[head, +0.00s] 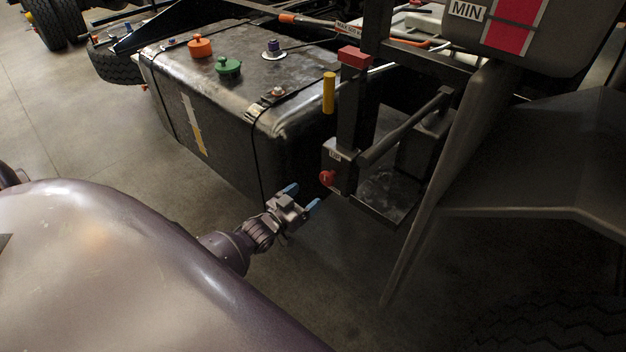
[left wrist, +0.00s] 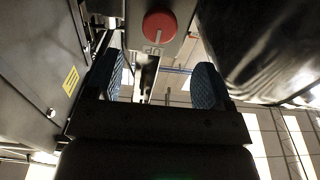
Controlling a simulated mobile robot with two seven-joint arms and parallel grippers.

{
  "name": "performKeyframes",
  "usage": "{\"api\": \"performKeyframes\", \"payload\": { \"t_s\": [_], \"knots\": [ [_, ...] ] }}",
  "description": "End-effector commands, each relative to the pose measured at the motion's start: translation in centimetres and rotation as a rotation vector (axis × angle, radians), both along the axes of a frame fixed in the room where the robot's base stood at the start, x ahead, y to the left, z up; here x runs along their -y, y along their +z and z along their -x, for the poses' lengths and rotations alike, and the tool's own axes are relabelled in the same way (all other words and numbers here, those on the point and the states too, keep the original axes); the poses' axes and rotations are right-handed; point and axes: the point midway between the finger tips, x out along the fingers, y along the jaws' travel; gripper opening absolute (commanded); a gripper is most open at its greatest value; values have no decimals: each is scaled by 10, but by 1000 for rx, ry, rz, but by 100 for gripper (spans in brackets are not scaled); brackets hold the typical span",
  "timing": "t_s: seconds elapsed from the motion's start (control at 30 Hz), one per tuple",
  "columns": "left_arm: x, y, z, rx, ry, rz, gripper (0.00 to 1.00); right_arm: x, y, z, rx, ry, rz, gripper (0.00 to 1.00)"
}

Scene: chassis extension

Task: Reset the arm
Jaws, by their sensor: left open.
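My left gripper (head: 303,198) reaches in from the left in the head view, with its two blue-tipped fingers spread and nothing between them. It is just below and left of a red round knob (head: 327,178) on a dark upright post, and apart from it. The left wrist view shows the open blue fingers (left wrist: 158,85) too, with the red knob (left wrist: 159,26) ahead of them at the top and a label beside it. My right gripper is not in view.
A black tank (head: 215,130) with orange, green and purple caps stands behind the gripper. A red block (head: 354,57) and a yellow cylinder (head: 329,92) sit higher on the frame. A dark fender (head: 540,150) is at right. Open floor (head: 70,120) lies at left.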

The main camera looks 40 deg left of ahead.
Motion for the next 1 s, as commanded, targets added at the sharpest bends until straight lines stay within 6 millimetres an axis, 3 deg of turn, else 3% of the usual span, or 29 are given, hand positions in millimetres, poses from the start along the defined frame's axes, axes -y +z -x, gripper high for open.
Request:
{"api": "performKeyframes", "payload": {
  "t_s": [0.4, 0.8, 1.0],
  "knots": [
    [-1, 0, 11, 1, 0, 0, 75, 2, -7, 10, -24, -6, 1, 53],
    [-1, 0, 11, -4, 1, -10, 75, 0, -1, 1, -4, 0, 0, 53],
    [3, -4, 7, -89, 9, -94, 75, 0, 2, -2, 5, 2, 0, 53]
  ]
}}
